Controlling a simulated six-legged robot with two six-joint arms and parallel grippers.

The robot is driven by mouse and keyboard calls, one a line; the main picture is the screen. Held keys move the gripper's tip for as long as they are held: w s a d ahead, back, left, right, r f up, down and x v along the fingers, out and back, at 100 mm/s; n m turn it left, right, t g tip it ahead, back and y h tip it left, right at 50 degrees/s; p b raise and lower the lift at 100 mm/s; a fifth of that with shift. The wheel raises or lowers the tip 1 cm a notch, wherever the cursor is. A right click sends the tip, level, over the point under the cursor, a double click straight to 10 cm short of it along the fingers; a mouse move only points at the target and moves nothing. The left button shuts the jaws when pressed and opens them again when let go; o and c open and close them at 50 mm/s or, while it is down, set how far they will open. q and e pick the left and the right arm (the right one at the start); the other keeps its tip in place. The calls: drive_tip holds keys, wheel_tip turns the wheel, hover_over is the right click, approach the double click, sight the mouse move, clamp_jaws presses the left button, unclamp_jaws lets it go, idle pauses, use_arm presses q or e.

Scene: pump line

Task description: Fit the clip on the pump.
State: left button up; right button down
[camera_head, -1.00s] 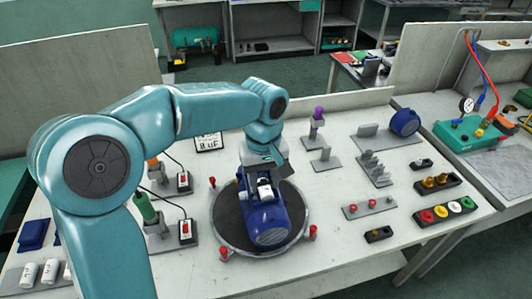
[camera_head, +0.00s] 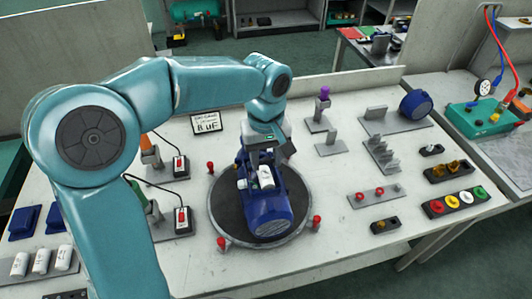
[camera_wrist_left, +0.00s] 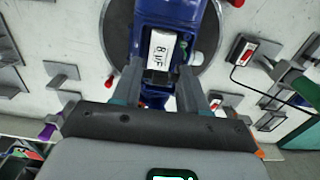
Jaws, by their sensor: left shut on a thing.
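The blue pump (camera_head: 268,212) lies on a round dark turntable (camera_head: 226,212) with red posts. A white cylinder marked 8 µF (camera_head: 266,178) sits on top of it; its label reads clearly in the left wrist view (camera_wrist_left: 161,48). My left gripper (camera_head: 262,157) is over the far end of the pump, pointing down. In the wrist view its two fingers (camera_wrist_left: 162,78) stand on both sides of the cylinder's near end. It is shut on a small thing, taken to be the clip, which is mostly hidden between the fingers. My right gripper is not in view.
Grey stands (camera_head: 382,156), a block with red knobs (camera_head: 376,194) and a row of coloured caps (camera_head: 455,201) stand to the right. Corded switch boxes (camera_head: 182,220) stand close on the left. White cylinders (camera_head: 42,262) lie front left.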

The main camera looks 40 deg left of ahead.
sight(265, 174)
use_arm(q)
wheel_tip(265, 174, down, 3)
drive_tip(key=shift+a+f+b, duration=0.15)
drive_tip(key=shift+b, duration=0.9)
drive_tip(key=shift+f+b, duration=0.3)
drive_tip(key=shift+f, duration=0.1)
drive_tip(key=shift+f, duration=0.3)
drive_tip(key=o, duration=1.1)
drive_tip(key=shift+r, duration=0.1)
